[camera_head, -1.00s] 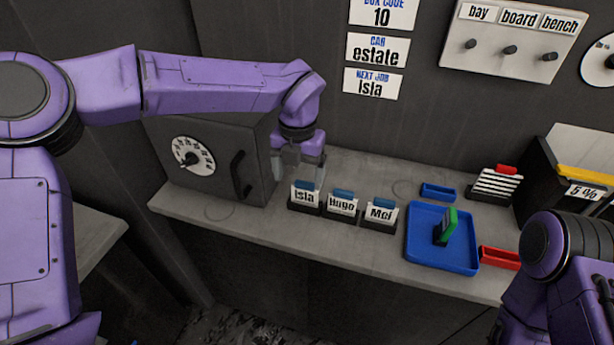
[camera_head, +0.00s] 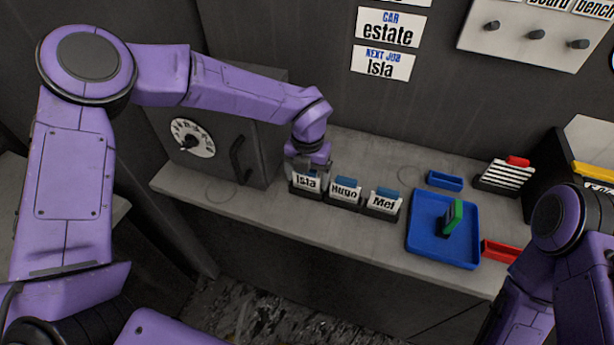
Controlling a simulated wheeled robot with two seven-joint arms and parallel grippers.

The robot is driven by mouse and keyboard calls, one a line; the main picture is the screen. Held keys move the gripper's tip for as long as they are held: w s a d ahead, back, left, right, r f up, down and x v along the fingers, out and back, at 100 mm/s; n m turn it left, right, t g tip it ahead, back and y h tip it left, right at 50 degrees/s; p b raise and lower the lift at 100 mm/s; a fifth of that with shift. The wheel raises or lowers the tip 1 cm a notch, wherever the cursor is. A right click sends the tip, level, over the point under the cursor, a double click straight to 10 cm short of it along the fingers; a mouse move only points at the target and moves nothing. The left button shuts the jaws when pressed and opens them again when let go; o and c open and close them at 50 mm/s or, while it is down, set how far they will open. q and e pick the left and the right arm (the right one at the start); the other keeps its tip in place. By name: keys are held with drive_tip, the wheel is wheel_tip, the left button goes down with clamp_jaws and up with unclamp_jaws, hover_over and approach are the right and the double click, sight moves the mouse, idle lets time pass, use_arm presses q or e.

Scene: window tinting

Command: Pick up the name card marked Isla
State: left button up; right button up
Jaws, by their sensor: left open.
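The name card marked Isla (camera_head: 306,182) stands upright in a dark holder, leftmost of three cards on the bench. My left gripper (camera_head: 307,171) points down at the top of this card, and its fingers are open around or just behind the card's upper edge. The gripper hides the card's blue top, so I cannot tell whether they touch.
A grey safe (camera_head: 222,150) with a dial and handle stands left of the cards. A blue tray (camera_head: 428,248) with a green item (camera_head: 453,218) lies to the right, near a blue bin (camera_head: 444,181) and a red bin (camera_head: 498,251). A wall sign reads Isla (camera_head: 382,67).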

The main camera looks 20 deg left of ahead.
use_arm(q)
drive_tip(key=c, duration=0.6)
drive_tip(key=shift+c, duration=0.2)
